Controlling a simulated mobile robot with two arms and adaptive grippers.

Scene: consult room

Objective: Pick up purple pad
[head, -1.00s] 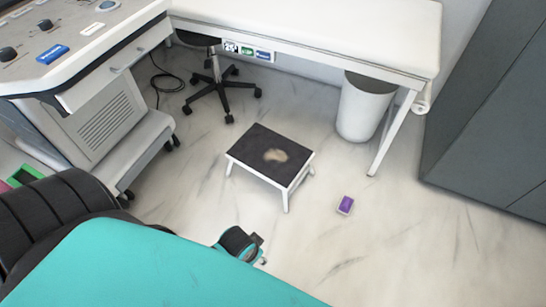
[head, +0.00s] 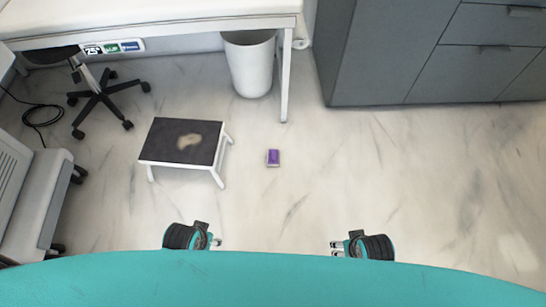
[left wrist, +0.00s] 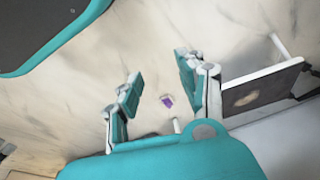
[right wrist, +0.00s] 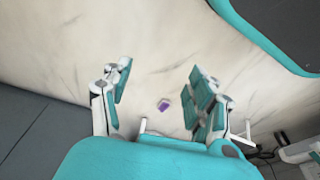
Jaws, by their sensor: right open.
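The purple pad (head: 273,158) lies on the marble floor near the middle of the head view, just right of the step stool. It also shows small and far off between the fingers in the left wrist view (left wrist: 167,101) and in the right wrist view (right wrist: 163,105). My left gripper (head: 217,242) is open and empty, low in front of my teal body; its parted fingers fill the left wrist view (left wrist: 158,68). My right gripper (head: 336,246) is open and empty too, with parted fingers in the right wrist view (right wrist: 160,72). Both are well apart from the pad.
A dark-topped step stool (head: 168,137) stands left of the pad. Grey cabinets (head: 400,60) stand back right. A wheeled chair base (head: 100,100) is at left. The floor at right is clear.

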